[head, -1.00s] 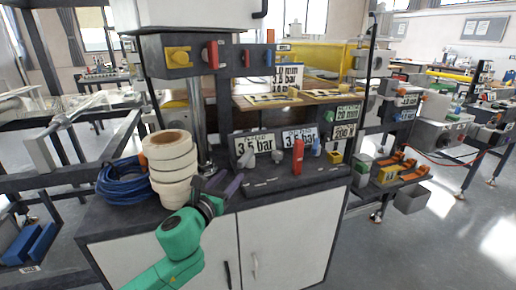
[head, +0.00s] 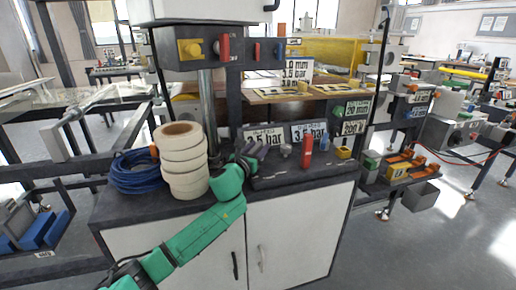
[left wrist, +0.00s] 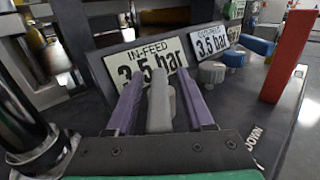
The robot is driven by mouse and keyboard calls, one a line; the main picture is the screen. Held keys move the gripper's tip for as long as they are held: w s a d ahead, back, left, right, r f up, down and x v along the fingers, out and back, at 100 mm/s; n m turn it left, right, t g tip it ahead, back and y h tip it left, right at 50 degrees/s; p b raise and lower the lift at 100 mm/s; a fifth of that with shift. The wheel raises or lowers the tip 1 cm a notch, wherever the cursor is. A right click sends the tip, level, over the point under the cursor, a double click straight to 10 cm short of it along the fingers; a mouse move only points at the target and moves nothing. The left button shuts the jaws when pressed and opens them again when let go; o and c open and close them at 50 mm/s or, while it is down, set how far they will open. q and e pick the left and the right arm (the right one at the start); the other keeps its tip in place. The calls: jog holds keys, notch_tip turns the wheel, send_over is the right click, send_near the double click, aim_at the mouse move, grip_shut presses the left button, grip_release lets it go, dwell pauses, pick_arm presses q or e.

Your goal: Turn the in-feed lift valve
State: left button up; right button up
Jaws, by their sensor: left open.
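The in-feed lift valve shows as a grey lever (left wrist: 159,105) below the "IN-FEED 3.5 bar" sign (left wrist: 143,62) in the left wrist view. My left gripper (left wrist: 163,92) is open, with one purple finger on each side of the lever. The lever stands between the fingers; I cannot tell whether either finger touches it. In the head view my left gripper (head: 247,157) is at the back of the dark cabinet top, in front of the in-feed sign, and largely hides the valve. My right gripper is not in view.
A second grey knob (left wrist: 212,72), a blue knob (left wrist: 258,45) and a red upright block (left wrist: 289,57) stand to the right. White tape rolls (head: 182,160) and a blue hose coil (head: 136,172) lie left of my arm.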

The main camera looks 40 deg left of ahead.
pick_arm(q)
grip_shut()
dwell(1.4)
